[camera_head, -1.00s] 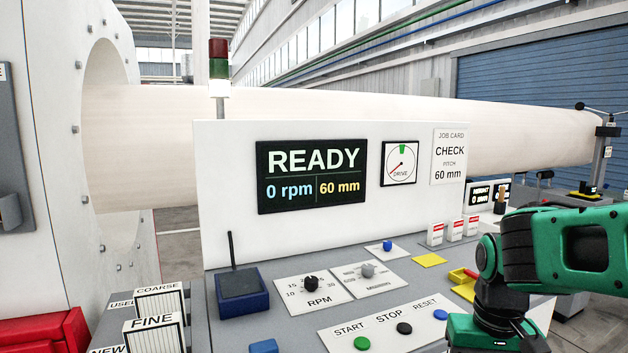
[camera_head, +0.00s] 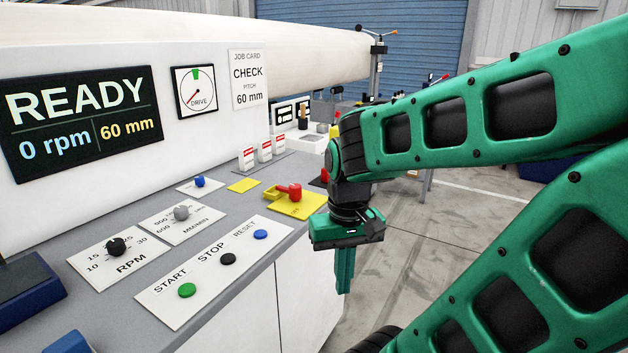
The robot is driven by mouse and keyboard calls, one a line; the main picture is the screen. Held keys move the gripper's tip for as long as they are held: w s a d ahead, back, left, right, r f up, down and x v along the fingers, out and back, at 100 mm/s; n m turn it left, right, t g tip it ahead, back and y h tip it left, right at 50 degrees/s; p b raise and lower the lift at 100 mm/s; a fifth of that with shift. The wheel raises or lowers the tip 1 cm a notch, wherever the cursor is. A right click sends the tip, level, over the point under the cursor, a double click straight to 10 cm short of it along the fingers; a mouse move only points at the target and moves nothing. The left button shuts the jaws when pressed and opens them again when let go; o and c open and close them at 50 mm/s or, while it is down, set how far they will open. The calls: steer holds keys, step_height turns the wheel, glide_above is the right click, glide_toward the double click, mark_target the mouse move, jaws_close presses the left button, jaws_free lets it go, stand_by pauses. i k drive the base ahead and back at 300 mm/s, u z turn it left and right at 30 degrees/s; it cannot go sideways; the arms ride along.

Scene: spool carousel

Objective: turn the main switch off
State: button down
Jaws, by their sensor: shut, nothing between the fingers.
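A red rotary handle (camera_head: 289,190) on a yellow plate (camera_head: 298,209) sits near the right edge of the grey console; its colours suggest the main switch. The handle's grip lies roughly left to right, with its knob at the right. Marks on the plate are too small to read. My gripper (camera_head: 343,290) is shut and empty. It points down just off the console's right edge, to the right of and nearer than the handle, and does not touch it. The display (camera_head: 80,118) reads READY, 0 rpm, 60 mm.
START (camera_head: 187,290), STOP (camera_head: 228,259) and RESET (camera_head: 261,234) buttons lie on the console's front strip. RPM (camera_head: 115,247) and MM/MIN (camera_head: 181,212) knobs are behind them. Several small red-and-white boxes (camera_head: 264,150) stand at the back. Open floor (camera_head: 450,250) lies to the right.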

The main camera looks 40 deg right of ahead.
mark_target(293, 190)
steer(key=z, duration=0.75)
